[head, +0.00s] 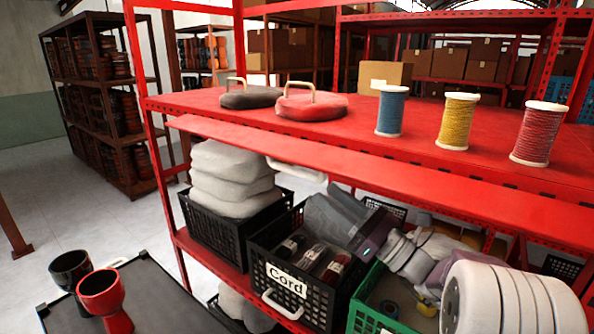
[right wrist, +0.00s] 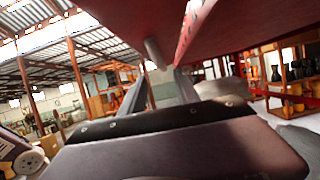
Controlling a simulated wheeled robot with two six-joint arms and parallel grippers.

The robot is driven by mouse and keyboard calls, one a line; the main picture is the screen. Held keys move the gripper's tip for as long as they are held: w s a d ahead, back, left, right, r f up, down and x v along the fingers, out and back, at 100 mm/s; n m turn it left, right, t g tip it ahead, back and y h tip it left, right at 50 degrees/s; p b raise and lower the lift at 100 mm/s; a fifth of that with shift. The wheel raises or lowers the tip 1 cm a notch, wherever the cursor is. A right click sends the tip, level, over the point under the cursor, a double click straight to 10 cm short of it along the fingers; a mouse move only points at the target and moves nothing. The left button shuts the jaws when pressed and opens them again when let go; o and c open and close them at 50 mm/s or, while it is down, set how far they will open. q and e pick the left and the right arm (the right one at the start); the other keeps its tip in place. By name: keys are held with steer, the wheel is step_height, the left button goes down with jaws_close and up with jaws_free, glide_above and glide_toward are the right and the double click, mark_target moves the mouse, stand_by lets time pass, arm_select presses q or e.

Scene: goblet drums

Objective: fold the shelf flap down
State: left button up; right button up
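The shelf flap (head: 350,160) is a long red board along the front edge of the red shelf (head: 330,118). It juts outward rather than hanging straight down. A pale handle (head: 297,172) shows below its left half. My right arm comes in from the lower right, with its dark gripper (head: 333,219) below the flap, near the handle. In the right wrist view, the flap's red underside (right wrist: 235,25) is overhead, and a grey peg-like part (right wrist: 153,52) hangs from it ahead of my fingers (right wrist: 168,84). The fingers look apart, with nothing between them. My left gripper is out of view.
On the shelf top stand a dark weight (head: 250,97), a red weight (head: 311,108) and blue (head: 390,112), yellow (head: 457,122) and red (head: 538,135) spools. Below are black crates (head: 222,232) and a green crate (head: 372,312). Two goblet drums (head: 105,298) stand on a black tray (head: 165,300).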

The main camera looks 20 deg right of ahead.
mark_target(302, 173)
steer(key=p+x, duration=0.5)
steer(key=x, duration=0.3)
steer(key=shift+w+r, duration=0.2)
steer(key=shift+r, duration=0.05)
steer(key=shift+w+a, duration=0.15)
steer(key=shift+f, duration=0.1)
steer(key=shift+c, duration=1)
jaws_close()
